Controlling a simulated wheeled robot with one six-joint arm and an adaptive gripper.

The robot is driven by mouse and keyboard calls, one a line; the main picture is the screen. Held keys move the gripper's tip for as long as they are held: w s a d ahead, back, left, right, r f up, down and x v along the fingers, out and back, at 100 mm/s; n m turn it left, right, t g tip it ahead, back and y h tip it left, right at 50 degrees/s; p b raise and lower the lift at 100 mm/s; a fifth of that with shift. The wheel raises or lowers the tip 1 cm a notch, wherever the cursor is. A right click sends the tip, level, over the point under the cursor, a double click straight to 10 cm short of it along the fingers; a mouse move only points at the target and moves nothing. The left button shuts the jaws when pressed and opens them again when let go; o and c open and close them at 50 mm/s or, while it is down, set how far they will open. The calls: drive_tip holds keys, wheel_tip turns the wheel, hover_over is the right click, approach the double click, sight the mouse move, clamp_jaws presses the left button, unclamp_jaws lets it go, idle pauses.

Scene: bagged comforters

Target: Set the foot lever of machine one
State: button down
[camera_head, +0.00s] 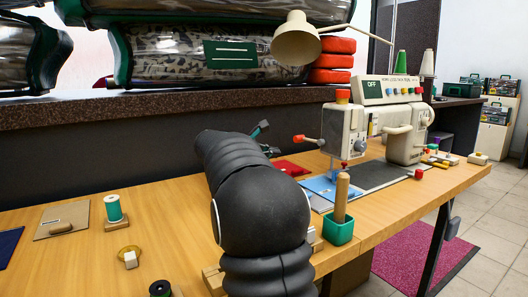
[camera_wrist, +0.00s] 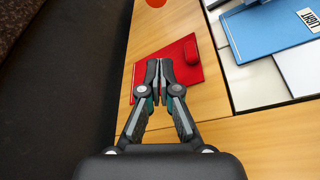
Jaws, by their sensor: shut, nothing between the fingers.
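The cream sewing machine (camera_head: 375,125) stands at the right of the wooden table, with a display reading OFF. A lever with an orange-red knob (camera_head: 298,139) sticks out from the left side of its head. An orange-red round piece (camera_wrist: 156,2), perhaps that knob, is cut off at the top of the wrist view. My gripper (camera_head: 264,128) is left of the lever and apart from it, partly hidden behind my arm in the head view. In the wrist view, my gripper (camera_wrist: 159,62) is shut and empty, over a red flat piece (camera_wrist: 188,50).
A blue folder (camera_wrist: 268,25) lies right of the red piece. A green pot (camera_head: 338,229) holding a wooden handle stands near the front edge. Green thread (camera_head: 113,207) stands at left. A dark raised ledge (camera_head: 120,115) with bagged comforters (camera_head: 190,55) runs behind the table.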

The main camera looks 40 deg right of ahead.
drive_tip(key=x, duration=0.5)
drive_tip(key=s+r, duration=0.2)
drive_tip(key=r, duration=0.1)
drive_tip(key=shift+d+r, duration=0.1)
drive_tip(key=shift+d, duration=0.05)
